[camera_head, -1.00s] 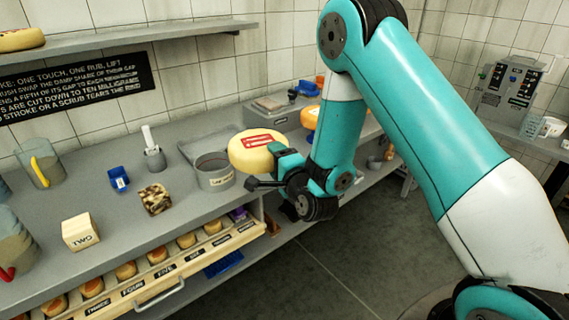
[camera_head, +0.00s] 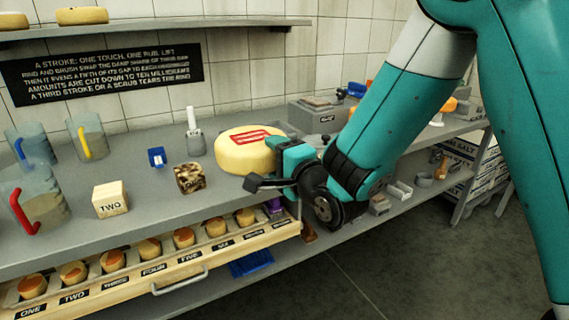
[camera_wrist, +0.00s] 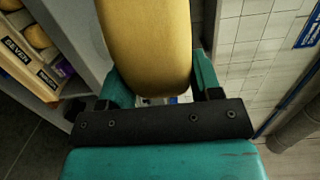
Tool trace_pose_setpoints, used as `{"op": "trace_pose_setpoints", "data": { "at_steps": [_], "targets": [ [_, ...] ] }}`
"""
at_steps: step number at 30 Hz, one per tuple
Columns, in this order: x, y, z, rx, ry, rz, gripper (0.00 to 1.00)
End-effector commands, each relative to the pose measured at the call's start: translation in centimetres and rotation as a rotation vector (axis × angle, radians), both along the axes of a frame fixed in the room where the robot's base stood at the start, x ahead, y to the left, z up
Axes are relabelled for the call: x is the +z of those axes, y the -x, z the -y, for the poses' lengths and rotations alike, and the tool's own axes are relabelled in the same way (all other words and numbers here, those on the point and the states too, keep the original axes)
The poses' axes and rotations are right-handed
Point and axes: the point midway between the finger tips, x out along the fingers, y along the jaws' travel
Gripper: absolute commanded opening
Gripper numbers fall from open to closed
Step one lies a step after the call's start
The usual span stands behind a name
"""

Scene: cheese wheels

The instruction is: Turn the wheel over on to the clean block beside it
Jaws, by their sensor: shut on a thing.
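The cheese wheel (camera_head: 248,155) is pale yellow with a red mark on its upper face. My gripper (camera_head: 280,160) is shut on its right edge and holds it face up, roughly level, above the grey counter. In the wrist view the wheel (camera_wrist: 148,45) fills the space between my fingers (camera_wrist: 155,92). A pale, clean-looking block marked TWO (camera_head: 110,202) stands on the counter to the left. A dark-mottled block (camera_head: 190,178) stands nearer, just left of the wheel. The counter just behind the wheel is hidden.
An open drawer (camera_head: 175,270) of small labelled cheeses juts out below the counter (camera_head: 140,172). Jugs (camera_head: 88,137) stand at the left, with a blue item (camera_head: 156,157) and a white-handled brush (camera_head: 194,135) behind the blocks. A grey box (camera_head: 312,117) stands behind my arm.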

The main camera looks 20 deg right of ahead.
Motion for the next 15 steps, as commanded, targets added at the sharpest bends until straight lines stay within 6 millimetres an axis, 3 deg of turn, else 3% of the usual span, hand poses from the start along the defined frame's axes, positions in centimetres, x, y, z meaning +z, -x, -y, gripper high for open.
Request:
{"op": "trace_pose_setpoints", "data": {
  "at_steps": [8,15],
  "targets": [
    [-1.4,2.6,-2.8,0.06,-0.006,0.014,0.02],
    [-2.7,6.4,-4.6,0.094,-0.009,0.016,0.02]
  ]
}}
